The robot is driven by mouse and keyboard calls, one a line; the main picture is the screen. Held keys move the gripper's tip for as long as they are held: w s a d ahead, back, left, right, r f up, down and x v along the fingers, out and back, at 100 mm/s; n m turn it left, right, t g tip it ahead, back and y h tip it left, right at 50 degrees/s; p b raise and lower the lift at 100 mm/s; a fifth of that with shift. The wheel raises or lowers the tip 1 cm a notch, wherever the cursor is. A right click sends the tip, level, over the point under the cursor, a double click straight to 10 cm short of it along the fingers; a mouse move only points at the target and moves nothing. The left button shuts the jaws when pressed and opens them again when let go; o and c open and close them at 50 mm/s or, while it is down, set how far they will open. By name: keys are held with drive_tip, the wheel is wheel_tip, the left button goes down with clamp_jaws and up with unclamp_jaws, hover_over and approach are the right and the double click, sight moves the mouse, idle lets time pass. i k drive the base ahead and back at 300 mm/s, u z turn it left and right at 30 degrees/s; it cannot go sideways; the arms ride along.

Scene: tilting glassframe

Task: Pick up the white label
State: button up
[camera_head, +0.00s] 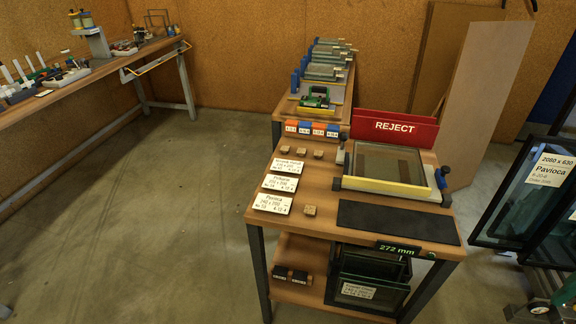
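Three white labels with black print lie in a column along the left side of the wooden table: a far one (288,165), a middle one (280,183) and a near one (273,203). Another white label (358,290) is on a dark-framed glass piece on the table's lower shelf. A larger white label (550,168) is on a dark-framed glass unit at the right, reading "Pavioca". The pictures do not show which label the task means. My gripper is not in view.
Small wooden blocks (310,211) sit beside the labels. A glass tray with a yellow front edge (385,186), a black mat (396,222) and a red REJECT sign (395,128) fill the table's right side. The concrete floor (165,220) to the left is clear.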

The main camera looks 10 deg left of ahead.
sight(269, 203)
drive_tip(key=k, duration=1)
drive_tip(key=u, duration=1.05)
drive_tip(key=i, duration=1.4)
drive_tip(key=z, duration=1)
